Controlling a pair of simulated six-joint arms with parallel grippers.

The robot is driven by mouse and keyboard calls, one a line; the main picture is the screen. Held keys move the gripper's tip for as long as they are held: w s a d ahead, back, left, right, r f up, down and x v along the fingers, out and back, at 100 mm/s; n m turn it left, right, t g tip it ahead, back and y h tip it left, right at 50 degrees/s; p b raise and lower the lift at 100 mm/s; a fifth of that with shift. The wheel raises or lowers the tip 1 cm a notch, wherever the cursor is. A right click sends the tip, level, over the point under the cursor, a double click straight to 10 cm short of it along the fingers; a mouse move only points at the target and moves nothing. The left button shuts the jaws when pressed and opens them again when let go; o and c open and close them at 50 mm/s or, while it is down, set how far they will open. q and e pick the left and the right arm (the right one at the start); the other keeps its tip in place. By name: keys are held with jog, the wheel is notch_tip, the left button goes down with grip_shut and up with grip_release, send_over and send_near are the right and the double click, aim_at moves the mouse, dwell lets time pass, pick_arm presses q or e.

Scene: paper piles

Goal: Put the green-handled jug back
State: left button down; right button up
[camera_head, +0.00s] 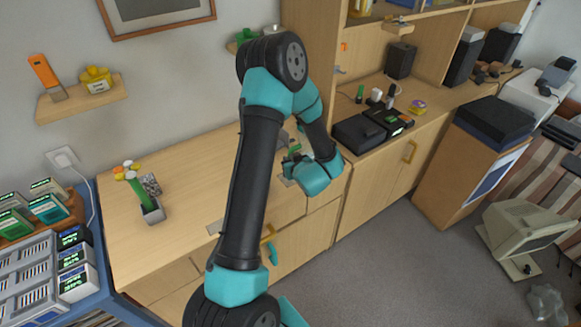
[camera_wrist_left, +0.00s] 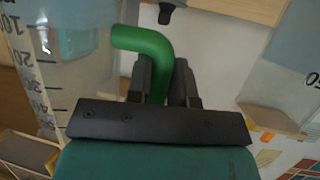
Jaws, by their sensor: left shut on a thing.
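A clear jug (camera_wrist_left: 85,75) with dark graduation marks fills the left of the left wrist view. Its bent green handle (camera_wrist_left: 140,42) runs down between the fingers of my left gripper (camera_wrist_left: 165,82), which is shut on it. In the head view my left gripper (camera_head: 290,170) is over the right part of the wooden counter, near the cabinet's side panel. A small bit of green shows beside it there, and my own arm hides most of that spot. I cannot tell whether the jug touches anything below. My right gripper is not in view.
A grey pot with green stems (camera_head: 152,212) stands on the wooden counter (camera_head: 205,175), whose middle is clear. A wall shelf (camera_head: 70,106) holds a yellow object. Black boxes (camera_head: 360,132) sit on the right-hand cabinet. Another pale, marked surface (camera_wrist_left: 285,85) shows at right in the wrist view.

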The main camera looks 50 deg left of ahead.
pick_arm(q)
jog(key=shift+w+a+f, duration=0.15)
jog(key=shift+w+a, duration=0.15)
jog(key=shift+a, duration=0.05)
jog(key=shift+f, duration=1.65)
jog(key=shift+f, duration=0.1)
jog(key=c, duration=1)
grip_release()
jog(key=v, duration=1.2)
jog(key=shift+d, duration=0.1)
